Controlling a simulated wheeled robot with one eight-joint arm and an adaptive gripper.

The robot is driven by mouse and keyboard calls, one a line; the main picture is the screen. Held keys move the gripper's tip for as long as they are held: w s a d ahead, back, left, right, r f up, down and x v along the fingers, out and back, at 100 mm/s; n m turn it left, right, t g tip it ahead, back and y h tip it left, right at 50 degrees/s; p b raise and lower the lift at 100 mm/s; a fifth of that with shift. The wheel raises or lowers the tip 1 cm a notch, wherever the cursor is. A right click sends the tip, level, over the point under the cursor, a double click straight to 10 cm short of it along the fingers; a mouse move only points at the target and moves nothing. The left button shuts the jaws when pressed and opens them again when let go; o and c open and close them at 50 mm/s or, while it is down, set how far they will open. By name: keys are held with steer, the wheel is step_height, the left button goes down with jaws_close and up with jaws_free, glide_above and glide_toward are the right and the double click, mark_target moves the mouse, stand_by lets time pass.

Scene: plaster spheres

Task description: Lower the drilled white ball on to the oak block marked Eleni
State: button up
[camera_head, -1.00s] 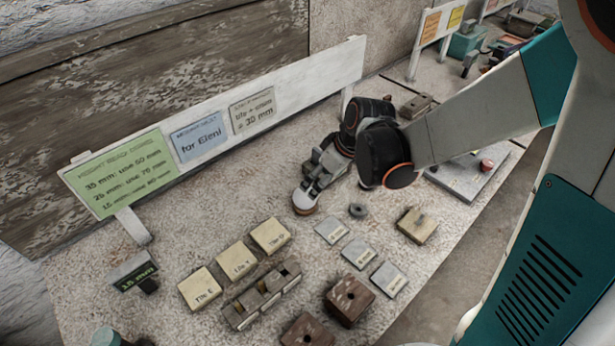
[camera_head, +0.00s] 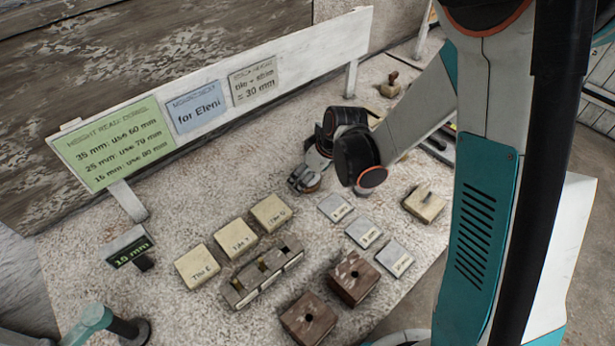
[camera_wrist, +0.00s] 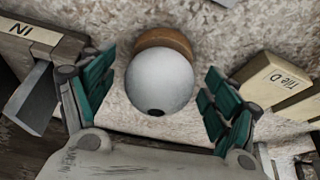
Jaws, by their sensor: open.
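The white ball (camera_wrist: 160,78) is between the fingers of my gripper (camera_wrist: 158,98) in the wrist view. A gap shows on each side of it, so the fingers are open and apart from it. A dark drilled hole shows at its lower edge. A round brown wooden piece (camera_wrist: 165,38) lies partly behind the ball; I cannot tell whether they touch, and no name shows on it. In the head view my gripper (camera_head: 304,182) is low over the table, behind the tiles, and largely hides the ball. I can read no block marked Eleni.
Cream tiles (camera_head: 236,238), a slotted grey rack (camera_head: 262,272) and dark drilled blocks (camera_head: 308,318) stand in front. Pale small plates (camera_head: 364,232) lie to the right. A board with a blue "for Eleni" card (camera_head: 196,108) stands behind. A small display (camera_head: 129,250) reads 15 mm.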

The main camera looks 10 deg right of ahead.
steer(key=shift+f, duration=0.1)
steer(key=shift+c, duration=0.6)
steer(key=c, duration=1.2)
